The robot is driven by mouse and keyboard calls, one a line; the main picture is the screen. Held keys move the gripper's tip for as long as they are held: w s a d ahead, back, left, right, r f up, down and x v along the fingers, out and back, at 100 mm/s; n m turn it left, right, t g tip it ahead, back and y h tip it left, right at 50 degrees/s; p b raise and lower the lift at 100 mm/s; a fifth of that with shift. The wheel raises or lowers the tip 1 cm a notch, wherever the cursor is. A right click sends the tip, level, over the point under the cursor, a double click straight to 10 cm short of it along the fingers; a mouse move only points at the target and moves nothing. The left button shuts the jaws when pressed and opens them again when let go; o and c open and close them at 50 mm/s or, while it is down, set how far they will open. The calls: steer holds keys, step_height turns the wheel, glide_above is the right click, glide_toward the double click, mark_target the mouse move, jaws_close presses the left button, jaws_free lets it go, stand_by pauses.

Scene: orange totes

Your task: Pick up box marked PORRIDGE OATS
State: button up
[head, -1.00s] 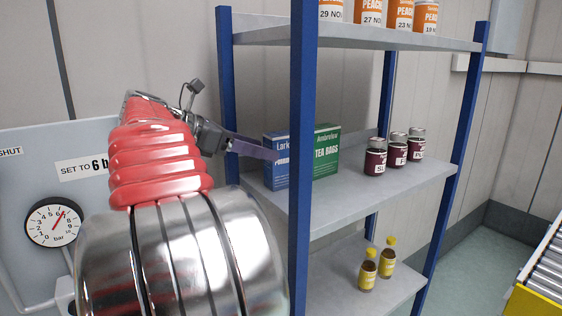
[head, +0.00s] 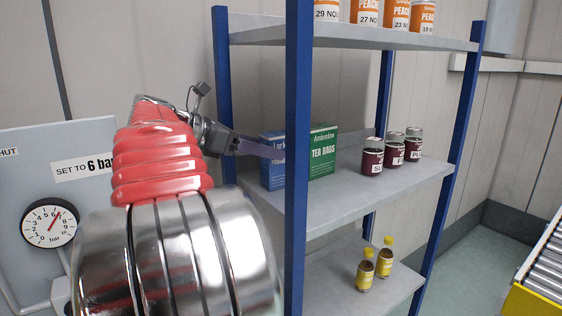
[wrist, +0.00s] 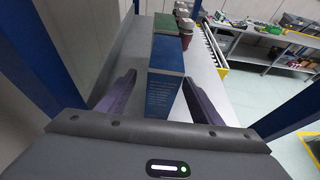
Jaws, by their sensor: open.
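A blue box (head: 272,170) stands upright on the middle shelf in the head view, partly hidden by the rack's front post and my gripper finger. Only the start of its label shows, so I cannot read its full name there. In the wrist view the blue box (wrist: 165,75) stands between the two purple fingers of my gripper (wrist: 160,97), with a gap on each side. My gripper (head: 262,150) is open and reaches in at the left end of the shelf.
Blue posts (head: 298,160) frame the rack. Dark jars (head: 393,153) stand farther right on the middle shelf (head: 350,195), with bare shelf between. Orange PEACH tins (head: 396,14) are on the shelf above, yellow-capped bottles (head: 375,265) below. A pressure gauge (head: 49,223) is at left.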

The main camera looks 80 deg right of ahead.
steer(key=shift+x, duration=2.6)
steer(key=shift+s+a+r, duration=0.1)
steer(key=shift+s, duration=0.05)
steer(key=c, duration=1.3)
